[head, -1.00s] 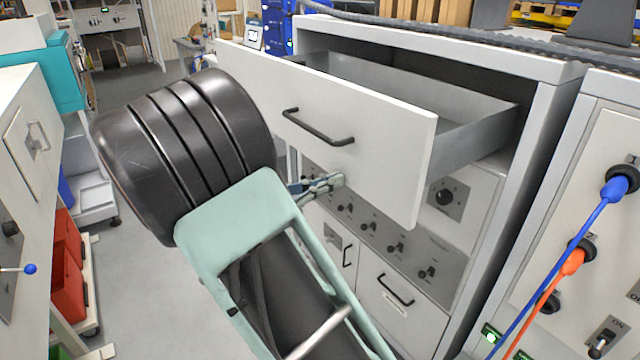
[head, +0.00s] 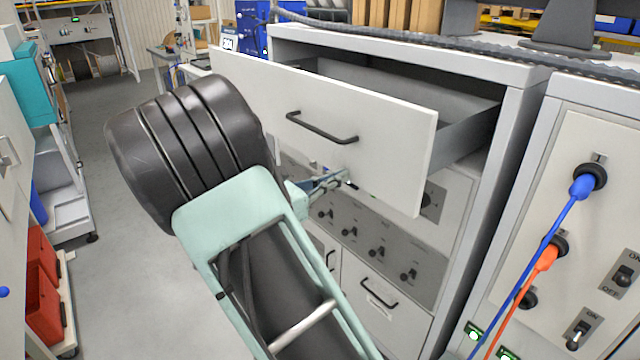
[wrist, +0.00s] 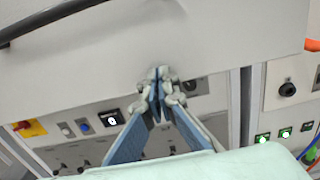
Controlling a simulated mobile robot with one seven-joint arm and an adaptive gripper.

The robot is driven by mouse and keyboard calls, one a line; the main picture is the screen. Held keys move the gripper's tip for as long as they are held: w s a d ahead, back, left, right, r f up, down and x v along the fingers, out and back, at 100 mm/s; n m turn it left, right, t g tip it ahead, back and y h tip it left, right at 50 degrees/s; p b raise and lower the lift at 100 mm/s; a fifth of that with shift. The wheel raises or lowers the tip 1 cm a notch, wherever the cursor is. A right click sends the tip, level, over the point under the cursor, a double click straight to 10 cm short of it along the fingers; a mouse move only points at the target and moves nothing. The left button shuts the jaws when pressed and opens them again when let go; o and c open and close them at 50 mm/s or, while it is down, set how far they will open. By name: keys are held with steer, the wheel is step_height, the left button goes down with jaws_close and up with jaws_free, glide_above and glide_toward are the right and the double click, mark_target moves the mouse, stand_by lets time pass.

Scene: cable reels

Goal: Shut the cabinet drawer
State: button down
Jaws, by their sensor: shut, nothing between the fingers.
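The cabinet drawer (head: 385,155) is pulled out of the top of the grey cabinet (head: 515,150), with its open box (head: 455,125) showing behind the white front. A dark bar handle (head: 322,130) is on the front; part of it also shows in the wrist view (wrist: 50,18). My gripper (head: 343,176) is shut and empty, its tips at the lower part of the drawer front, below the handle. In the wrist view my gripper (wrist: 160,80) has its fingertips together against or just before the lower edge of the drawer front (wrist: 210,45). I cannot tell whether they touch.
Below the drawer are a panel with several knobs (head: 365,240) and a lower door with a handle (head: 378,293). At the right, blue (head: 545,240) and orange (head: 530,275) cables hang from a socket panel. Red bins (head: 42,290) stand at the left. The aisle floor (head: 115,230) is clear.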

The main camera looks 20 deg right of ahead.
steer(key=b+x, duration=0.2)
steer(key=x, duration=2.4)
steer(key=shift+w+d+f, duration=0.1)
steer(key=shift+d+f, duration=0.05)
steer(key=shift+d, duration=0.2)
